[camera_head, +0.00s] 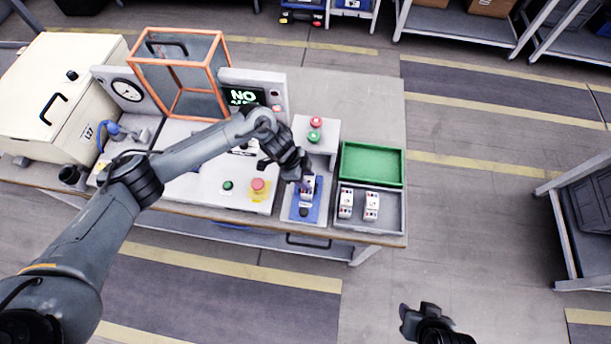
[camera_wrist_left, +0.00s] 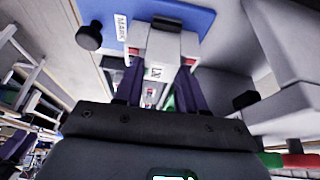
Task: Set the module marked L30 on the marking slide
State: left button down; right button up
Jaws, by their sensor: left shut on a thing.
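My left gripper (camera_head: 300,183) is shut on a white module (camera_wrist_left: 158,62) at the blue marking slide (camera_head: 318,207). In the left wrist view, the module sits between the two dark purple fingers, with red marks on it. Its mark is too small to read. The blue slide plate (camera_wrist_left: 195,18), with a "MARK" label, lies right behind the module; I cannot tell whether the module rests on it. In the head view the gripper partly hides the module and slide. My right gripper (camera_head: 422,318) is at the bottom, away from the table; its finger opening is unclear.
A grey tray (camera_head: 386,225) right of the slide holds two white modules (camera_head: 345,203). Behind it is an empty green tray (camera_head: 371,164). A button box (camera_head: 328,140) stands behind the slide. An orange-framed guard (camera_head: 180,75) and a screen reading "NO" are at back left.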

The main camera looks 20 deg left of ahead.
pick_arm(q)
jog(key=shift+w+d+r, duration=0.1)
jog(key=shift+r, duration=0.15)
jog(key=c, duration=0.9)
grip_release()
jog(key=shift+o, duration=1.6)
jog(key=shift+f, duration=0.15)
